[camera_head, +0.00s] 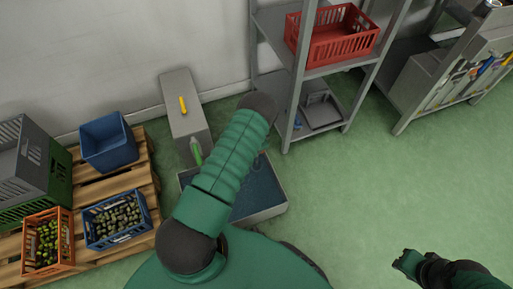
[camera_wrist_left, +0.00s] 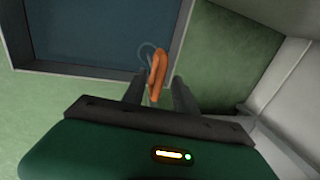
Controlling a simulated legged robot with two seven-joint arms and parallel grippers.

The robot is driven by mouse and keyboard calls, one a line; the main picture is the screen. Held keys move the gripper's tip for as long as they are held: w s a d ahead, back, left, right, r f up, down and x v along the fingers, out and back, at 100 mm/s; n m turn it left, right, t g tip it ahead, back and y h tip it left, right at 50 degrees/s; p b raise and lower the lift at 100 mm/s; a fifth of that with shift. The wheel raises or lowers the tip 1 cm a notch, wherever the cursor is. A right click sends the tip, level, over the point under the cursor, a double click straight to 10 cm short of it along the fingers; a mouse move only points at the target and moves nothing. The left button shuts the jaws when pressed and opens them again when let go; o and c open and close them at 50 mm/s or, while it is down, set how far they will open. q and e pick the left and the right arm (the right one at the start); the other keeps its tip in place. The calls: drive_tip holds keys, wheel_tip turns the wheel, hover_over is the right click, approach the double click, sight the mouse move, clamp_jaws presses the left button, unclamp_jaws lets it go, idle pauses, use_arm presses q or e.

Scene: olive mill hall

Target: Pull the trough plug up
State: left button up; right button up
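In the left wrist view an orange handle (camera_wrist_left: 157,75), which looks like the plug's grip, stands between the finger ends of my left gripper (camera_wrist_left: 158,92). The fingers are apart, with a gap on each side of the handle. A thin pale ring shows just behind it. The trough (camera_wrist_left: 90,72) has a grey rim and a dark blue inside; the handle appears near its edge. In the head view the trough (camera_head: 272,212) is partly covered by my left arm, which hides the plug and left gripper. My right gripper (camera_head: 408,263) is low at the right, away from the trough.
A grey block (camera_head: 178,88) with a yellow bar stands beside the trough. A pallet (camera_head: 148,172) with crates is at the left. A metal shelf (camera_head: 285,125) with a red crate (camera_head: 330,45) stands behind. The green floor at the right is clear.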

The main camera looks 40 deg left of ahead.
use_arm(q)
clamp_jaws()
idle(1.4)
